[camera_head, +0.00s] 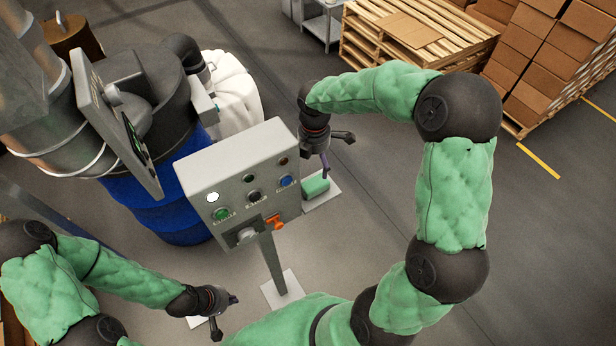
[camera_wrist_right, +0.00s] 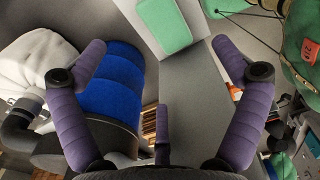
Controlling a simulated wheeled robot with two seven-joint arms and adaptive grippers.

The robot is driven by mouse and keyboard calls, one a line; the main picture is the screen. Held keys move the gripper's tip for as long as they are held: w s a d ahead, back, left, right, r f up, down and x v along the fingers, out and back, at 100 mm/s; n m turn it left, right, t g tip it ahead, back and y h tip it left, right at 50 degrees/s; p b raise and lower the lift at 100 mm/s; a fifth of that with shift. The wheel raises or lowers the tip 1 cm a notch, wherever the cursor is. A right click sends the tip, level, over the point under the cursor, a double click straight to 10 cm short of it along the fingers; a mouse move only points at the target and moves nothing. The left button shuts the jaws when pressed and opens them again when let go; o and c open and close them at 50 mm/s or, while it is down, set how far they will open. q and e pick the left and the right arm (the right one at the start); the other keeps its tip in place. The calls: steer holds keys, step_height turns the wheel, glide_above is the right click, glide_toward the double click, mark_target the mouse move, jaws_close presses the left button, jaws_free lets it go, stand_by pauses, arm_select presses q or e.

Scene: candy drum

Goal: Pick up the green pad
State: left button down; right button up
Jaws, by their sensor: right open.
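The green pad (camera_head: 315,186) lies on a small pale plate (camera_head: 324,198) just right of the grey control box in the head view. It also shows at the top of the right wrist view (camera_wrist_right: 165,25). My right gripper (camera_head: 332,155) is above the pad and spread open, with nothing between its fingers. In the right wrist view its purple fingers (camera_wrist_right: 160,50) stand wide apart, with the pad beyond them and apart from them. My left gripper (camera_head: 226,314) is low at the left, its fingers apart and empty, away from the pad.
The grey control box (camera_head: 238,172) with buttons and an orange switch stands on a post close to the pad's left. A blue drum (camera_head: 170,211) and white sack (camera_head: 233,82) are behind it. Pallets (camera_head: 415,30) and cartons are at the back right. Floor right of the pad is clear.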

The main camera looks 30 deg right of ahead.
mark_target(313, 180)
step_height(313, 180, down, 11)
steer(key=shift+r, duration=0.15)
stand_by(0.5)
steer(key=c, duration=1.2)
